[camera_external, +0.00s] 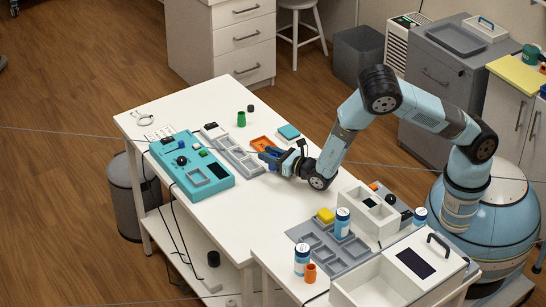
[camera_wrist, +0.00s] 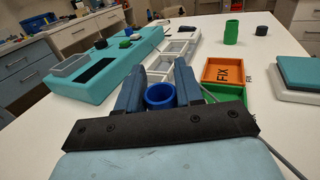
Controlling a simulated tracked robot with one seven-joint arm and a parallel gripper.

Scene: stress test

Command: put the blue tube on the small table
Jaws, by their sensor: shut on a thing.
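The blue tube (camera_wrist: 160,97) is an open, upright-looking ring between my two dark blue fingers in the wrist view. My gripper (camera_wrist: 158,82) is shut on it. In the external view my gripper (camera_external: 271,157) is low over the middle of the long white table (camera_external: 285,200), by the orange tray. The tube is hard to make out there against the blue fingers. A shorter white table (camera_external: 278,258) adjoins the long one at the lower right. I cannot tell whether it is the small table.
A teal device (camera_external: 192,166) and a grey compartment tray (camera_external: 239,157) lie left of my gripper. The orange FIX tray (camera_wrist: 224,71), a green tray, a green tube (camera_wrist: 232,32) and a teal-topped block (camera_wrist: 302,76) are near. White boxes (camera_external: 367,210) stand nearer my base.

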